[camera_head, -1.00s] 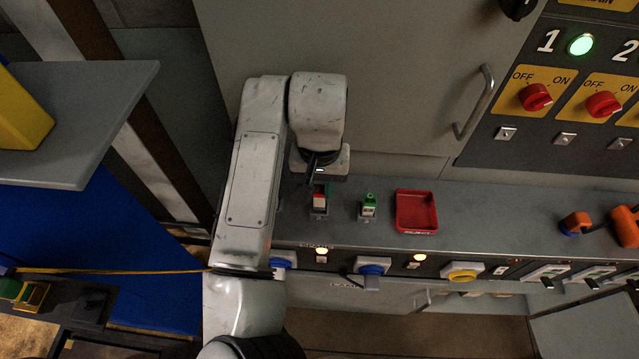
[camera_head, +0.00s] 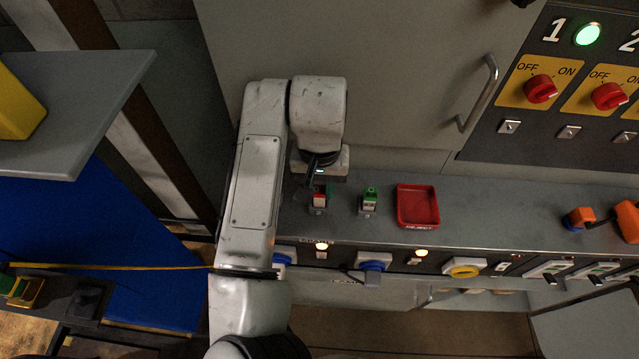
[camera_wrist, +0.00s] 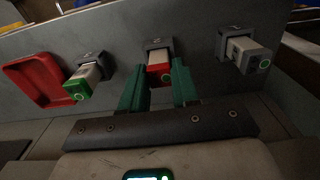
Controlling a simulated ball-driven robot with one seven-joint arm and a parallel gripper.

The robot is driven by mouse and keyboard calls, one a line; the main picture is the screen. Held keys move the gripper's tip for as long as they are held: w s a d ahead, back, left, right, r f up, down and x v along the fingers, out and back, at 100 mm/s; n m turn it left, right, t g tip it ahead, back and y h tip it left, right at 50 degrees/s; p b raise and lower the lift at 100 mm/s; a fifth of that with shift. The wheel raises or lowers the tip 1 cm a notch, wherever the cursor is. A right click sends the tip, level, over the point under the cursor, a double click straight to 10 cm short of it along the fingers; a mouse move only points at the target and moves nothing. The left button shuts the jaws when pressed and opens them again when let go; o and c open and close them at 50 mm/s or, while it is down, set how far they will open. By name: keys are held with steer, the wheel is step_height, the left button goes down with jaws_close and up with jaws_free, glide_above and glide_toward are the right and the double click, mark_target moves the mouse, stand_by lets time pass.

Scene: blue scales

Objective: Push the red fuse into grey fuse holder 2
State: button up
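The red fuse, with a red cap (camera_wrist: 159,71) and a short pale body, is partly in the middle grey fuse holder (camera_wrist: 155,43) in the wrist view. The fuse (camera_head: 320,200) also shows in the head view, just below my gripper. My gripper's green fingers (camera_wrist: 160,82) stand on both sides of the red cap and appear to touch it. In the head view, my wrist hides much of the gripper (camera_head: 316,180). I cannot read the holder's number clearly.
A green fuse (camera_wrist: 78,88) is in the holder beside the red tray (camera_wrist: 22,66). Another pale fuse with a green ring (camera_wrist: 248,54) is in the holder at right in the wrist view. The tray (camera_head: 416,226) lies on the grey counter (camera_head: 490,215). An orange tool (camera_head: 626,220) lies farther right.

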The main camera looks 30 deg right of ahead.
mark_target(320, 190)
steer(key=o, duration=0.4)
steer(key=shift+o, duration=0.2)
steer(key=shift+r, duration=0.1)
step_height(320, 190, up, 11)
steer(key=p, duration=0.1)
steer(key=shift+f, duration=0.2)
stand_by(0.6)
